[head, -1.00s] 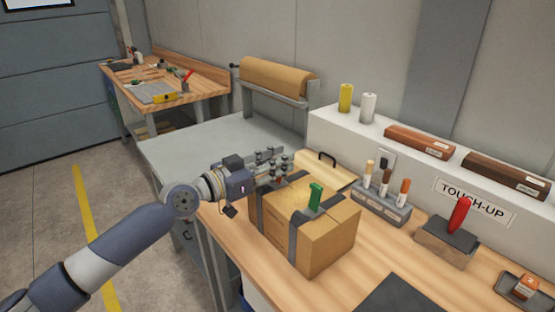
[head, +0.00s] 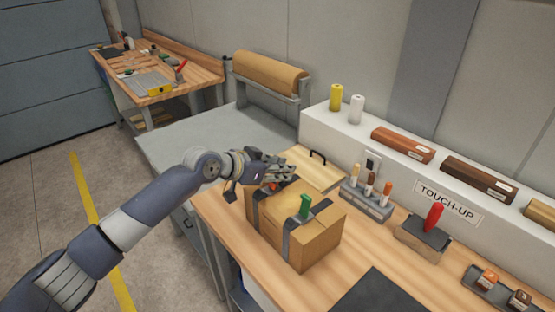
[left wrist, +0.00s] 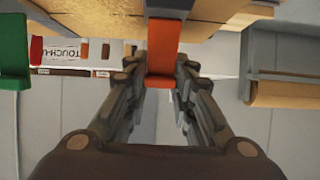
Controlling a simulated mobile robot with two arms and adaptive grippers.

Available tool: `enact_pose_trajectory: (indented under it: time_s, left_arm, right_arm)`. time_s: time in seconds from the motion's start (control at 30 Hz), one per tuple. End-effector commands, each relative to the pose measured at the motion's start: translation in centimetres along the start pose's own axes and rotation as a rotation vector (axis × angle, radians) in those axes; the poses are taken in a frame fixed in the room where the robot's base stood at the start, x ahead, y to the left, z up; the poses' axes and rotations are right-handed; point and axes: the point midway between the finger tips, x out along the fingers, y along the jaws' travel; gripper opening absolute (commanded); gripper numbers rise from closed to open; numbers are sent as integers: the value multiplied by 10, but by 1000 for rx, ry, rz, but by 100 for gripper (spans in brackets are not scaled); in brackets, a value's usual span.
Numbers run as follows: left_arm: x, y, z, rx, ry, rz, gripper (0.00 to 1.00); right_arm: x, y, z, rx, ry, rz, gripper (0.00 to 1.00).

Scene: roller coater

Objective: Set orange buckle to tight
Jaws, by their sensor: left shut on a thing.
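A cardboard box (head: 312,244) stands on the wooden bench with two dark straps around it. The orange buckle (left wrist: 162,52) is on one strap and shows in the left wrist view between my left gripper's fingers (left wrist: 161,75). In the head view my left gripper (head: 284,178) is at the far left top edge of the box, shut on the orange buckle, which it mostly hides. The green buckle (head: 305,206) stands up on the nearer strap (head: 287,243). It also shows at the left of the left wrist view (left wrist: 13,48). My right gripper is not in view.
A marker holder (head: 367,205) and a block with a red-handled tool (head: 422,240) stand right of the box. A white ledge (head: 395,172) runs behind them. A dark mat (head: 378,294) lies in front. A paper roll (head: 268,73) stands at the back.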

Motion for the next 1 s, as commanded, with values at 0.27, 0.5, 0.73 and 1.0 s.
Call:
enact_pose_trajectory:
  time_s: [0.27,0.5,0.73,1.0]
  left_arm:
    - [5,0,-2,0,-88,0,0]
    - [6,0,0,0,-105,0,0]
    - [6,0,0,0,-105,0,0]
    - [6,0,0,0,-104,0,45]
  right_arm:
    - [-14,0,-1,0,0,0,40]
    - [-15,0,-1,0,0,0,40]
    - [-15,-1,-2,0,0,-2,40]
    - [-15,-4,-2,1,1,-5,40]
